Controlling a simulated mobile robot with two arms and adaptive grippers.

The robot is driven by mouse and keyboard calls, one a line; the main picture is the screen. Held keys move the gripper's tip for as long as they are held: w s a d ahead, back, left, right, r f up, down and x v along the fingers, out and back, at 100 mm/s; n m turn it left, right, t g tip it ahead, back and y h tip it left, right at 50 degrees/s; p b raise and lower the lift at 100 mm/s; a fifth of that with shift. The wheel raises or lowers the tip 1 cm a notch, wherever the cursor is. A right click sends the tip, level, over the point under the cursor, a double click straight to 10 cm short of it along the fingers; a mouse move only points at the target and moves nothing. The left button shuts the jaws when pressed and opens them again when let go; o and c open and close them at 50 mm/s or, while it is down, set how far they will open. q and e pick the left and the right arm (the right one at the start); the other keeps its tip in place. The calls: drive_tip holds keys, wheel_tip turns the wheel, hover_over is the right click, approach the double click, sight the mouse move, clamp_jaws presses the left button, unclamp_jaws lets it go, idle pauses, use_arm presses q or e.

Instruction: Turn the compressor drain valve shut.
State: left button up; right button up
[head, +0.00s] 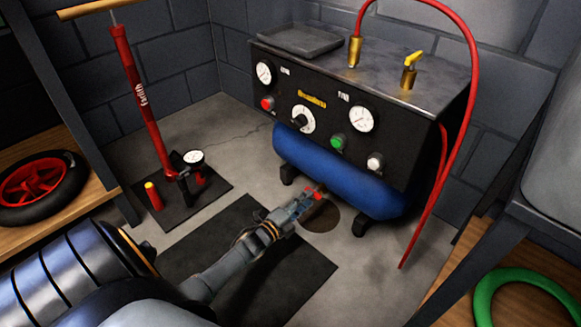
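The compressor has a black panel and a blue tank (330,172) on short dark feet. My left gripper (312,197) reaches in low from the left, with its tips in front of the tank's lower left underside. A small red part (318,191) shows right at the fingertips. It may be the drain valve's handle, but I cannot tell whether the fingers are around it or only touching or near it. The rest of the valve is hidden or too small to make out. The finger gap is not clear. My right gripper is not in view.
A dark round patch (321,218) marks the floor below the tips. A red hose (455,150) loops down at the right. A red floor pump (143,105) stands at the left on a dark mat. A yellow-handled valve (410,74) tops the compressor.

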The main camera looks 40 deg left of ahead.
use_arm(q)
drive_tip(key=s, duration=0.9)
drive_tip(key=shift+s+a, duration=0.15)
drive_tip(key=shift+a, duration=0.2)
